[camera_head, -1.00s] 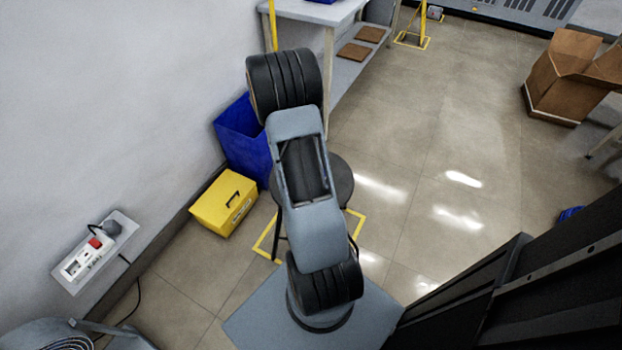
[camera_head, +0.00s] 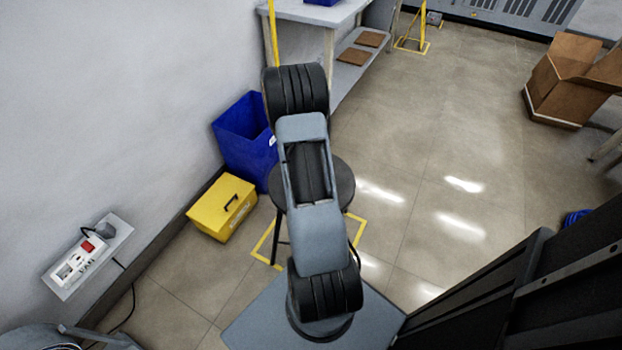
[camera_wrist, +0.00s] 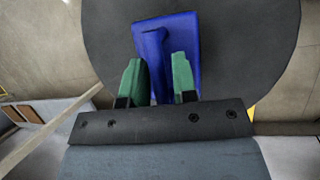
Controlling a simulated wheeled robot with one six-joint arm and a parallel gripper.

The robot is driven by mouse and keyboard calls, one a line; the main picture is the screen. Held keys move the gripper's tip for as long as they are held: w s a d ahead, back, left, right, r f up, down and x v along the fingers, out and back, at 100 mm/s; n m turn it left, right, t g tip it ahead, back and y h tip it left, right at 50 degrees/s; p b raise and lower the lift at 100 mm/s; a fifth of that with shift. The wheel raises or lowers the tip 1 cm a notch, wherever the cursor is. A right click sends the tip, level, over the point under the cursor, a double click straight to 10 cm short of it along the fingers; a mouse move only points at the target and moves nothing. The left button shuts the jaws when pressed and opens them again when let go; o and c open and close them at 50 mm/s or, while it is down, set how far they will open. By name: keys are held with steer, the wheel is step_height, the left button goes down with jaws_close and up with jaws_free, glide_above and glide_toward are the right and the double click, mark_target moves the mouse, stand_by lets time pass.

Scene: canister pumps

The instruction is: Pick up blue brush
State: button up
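The blue brush (camera_wrist: 187,32) lies on the round dark stool top (camera_wrist: 250,50) in the wrist view. Its handle points toward my gripper (camera_wrist: 157,62). The two green fingers are apart, one on each side of the handle, and look open. I cannot tell whether either finger touches the brush. In the head view the stool (camera_head: 343,186) stands behind my arm, which hides the brush and my gripper.
A yellow box (camera_head: 222,208) and a blue bin (camera_head: 243,140) stand left of the stool by the wall. A power strip (camera_head: 86,255) is on the wall. A workbench (camera_head: 340,20) stands behind. Open floor (camera_head: 430,160) lies to the right.

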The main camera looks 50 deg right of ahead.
steer(key=shift+f, duration=0.1)
jaws_close()
stand_by(0.5)
steer(key=shift+r+p, duration=0.3)
steer(key=shift+r, duration=0.2)
step_height(320, 180, up, 2)
steer(key=shift+d+r+p, duration=0.1)
steer(key=shift+r+p, duration=0.05)
steer(key=shift+p, duration=0.4)
steer(key=s+a+r+p, duration=0.3)
steer(key=s+a+r, duration=0.4)
steer(key=a, duration=0.5)
step_height(320, 180, up, 3)
steer(key=shift+f+p, duration=0.1)
steer(key=shift+p, duration=0.25)
steer(key=shift+a, duration=0.1)
